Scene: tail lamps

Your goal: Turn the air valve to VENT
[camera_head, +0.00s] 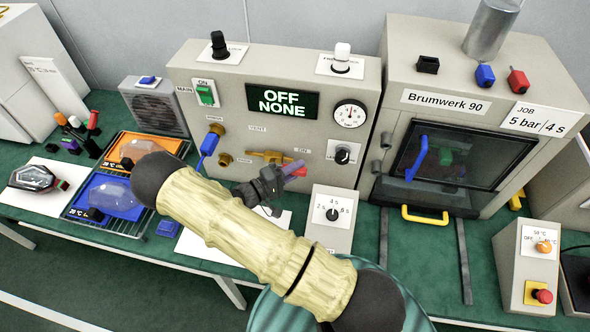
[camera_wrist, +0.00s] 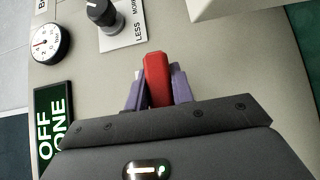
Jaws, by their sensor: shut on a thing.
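The air valve has a brass body (camera_head: 265,156) on the front of the grey control panel (camera_head: 225,110). A VENT label (camera_head: 257,128) is above it and an ON label (camera_head: 302,150) is at its right. Its red handle (camera_head: 299,171) shows at the right, just below the ON label, and it fills the middle of the wrist view (camera_wrist: 157,78). My gripper (camera_head: 285,177) is shut on the red handle, with a purple finger on each side of it in the wrist view (camera_wrist: 156,100). The fingers and wrist hide part of the handle and valve.
The panel display (camera_head: 283,101) reads OFF NONE. A pressure gauge (camera_head: 350,114) and a LESS/MORE knob (camera_head: 342,156) are right of the valve. A timer box (camera_head: 327,217) stands close below my gripper. A blue-handled fitting (camera_head: 209,143) is at left. The Brumwerk 90 machine (camera_head: 450,97) stands at right.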

